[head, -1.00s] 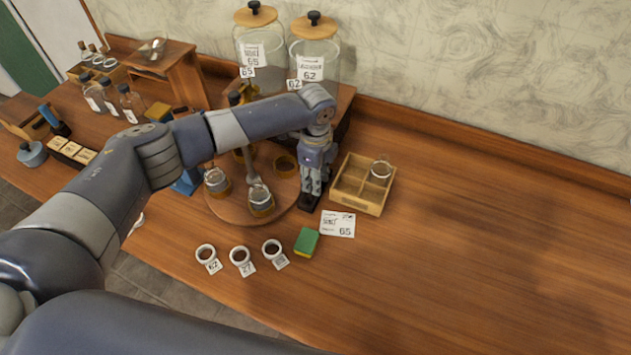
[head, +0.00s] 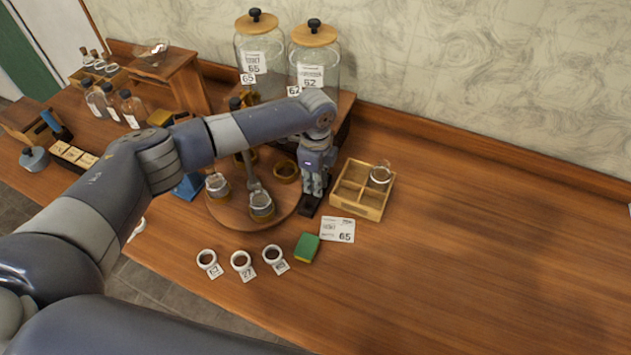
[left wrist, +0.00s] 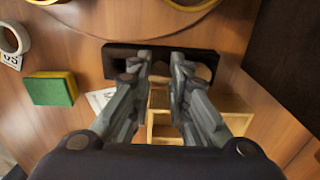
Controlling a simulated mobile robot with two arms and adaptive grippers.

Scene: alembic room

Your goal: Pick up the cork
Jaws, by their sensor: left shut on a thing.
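My left gripper (head: 313,192) reaches down to a dark block (head: 307,207) between the round wooden stand and the divided wooden box. In the left wrist view its fingers (left wrist: 160,72) are closed around a small tan cork (left wrist: 160,69), which is partly hidden by them. The dark block (left wrist: 120,62) lies right at the fingertips. Another tan round piece (left wrist: 204,73) shows just right of the right finger. The cork is hidden by the gripper in the head view. My right gripper is not in view.
The wooden box (head: 357,209) holds a glass jar (head: 380,174). The round stand (head: 235,218) carries several jars. The table's right side is clear.

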